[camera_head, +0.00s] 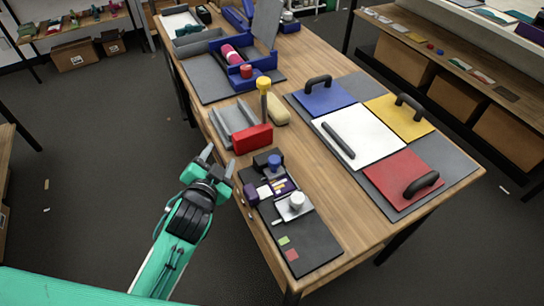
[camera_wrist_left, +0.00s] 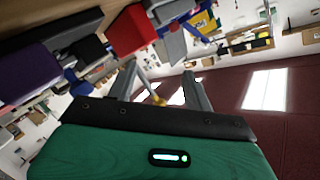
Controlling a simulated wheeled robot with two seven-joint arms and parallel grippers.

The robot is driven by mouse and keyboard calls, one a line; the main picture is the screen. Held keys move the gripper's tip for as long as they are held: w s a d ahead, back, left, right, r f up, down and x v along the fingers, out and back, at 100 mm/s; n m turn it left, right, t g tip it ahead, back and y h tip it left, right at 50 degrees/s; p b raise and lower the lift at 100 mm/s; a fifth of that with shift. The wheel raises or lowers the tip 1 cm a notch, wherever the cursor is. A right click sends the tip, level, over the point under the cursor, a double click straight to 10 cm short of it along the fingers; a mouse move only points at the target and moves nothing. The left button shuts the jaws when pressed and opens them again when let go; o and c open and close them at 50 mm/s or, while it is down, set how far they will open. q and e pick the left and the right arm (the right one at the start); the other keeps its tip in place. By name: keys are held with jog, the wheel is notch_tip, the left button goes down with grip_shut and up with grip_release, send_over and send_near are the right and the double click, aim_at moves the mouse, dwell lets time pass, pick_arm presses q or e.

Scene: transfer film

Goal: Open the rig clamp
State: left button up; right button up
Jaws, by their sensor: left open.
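The rig is on a dark board (camera_head: 312,245) at the table's near left edge. It has a purple part (camera_head: 250,194) on its left side, a dark block with a blue knob (camera_head: 275,161) at the back and a white knob (camera_head: 297,200) on a pale plate. I cannot tell which part is the clamp. My left gripper (camera_head: 219,161) is open and empty, off the table edge to the left of the rig, apart from it.
A red block (camera_head: 252,139) sits by a grey channel (camera_head: 233,118) behind the rig. A yellow-topped post (camera_head: 263,85) stands behind it. Blue, yellow, white and red panels with dark handles lie on a grey mat (camera_head: 448,182) at right.

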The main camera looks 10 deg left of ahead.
pick_arm(q)
jog(key=w+d+r+m+t+h, duration=0.2)
jog(key=d+r+m+h, duration=0.35)
jog(key=r, duration=0.25)
jog(key=w+d+r+m+t+h, duration=0.25)
jog(key=d+r+m+h, duration=0.2)
jog(key=r+m, duration=0.3)
jog(key=s+d+r+m+g+h, duration=0.3)
jog(key=d+m+g+h, duration=0.3)
jog(key=m, duration=0.5)
jog(key=s+d+r+m+g+h, duration=0.25)
jog(key=d+m+g+h, duration=0.2)
jog(key=m+g, duration=0.5)
jog(key=m+g+y, duration=0.5)
jog(key=m+y, duration=0.9)
jog(key=y, duration=0.3)
send_near(273, 159)
jog(key=p+x, duration=0.4)
jog(key=x, duration=0.4)
jog(key=shift+w, duration=0.1)
jog(key=shift+d+f, duration=0.2)
jog(key=shift+f, duration=0.4)
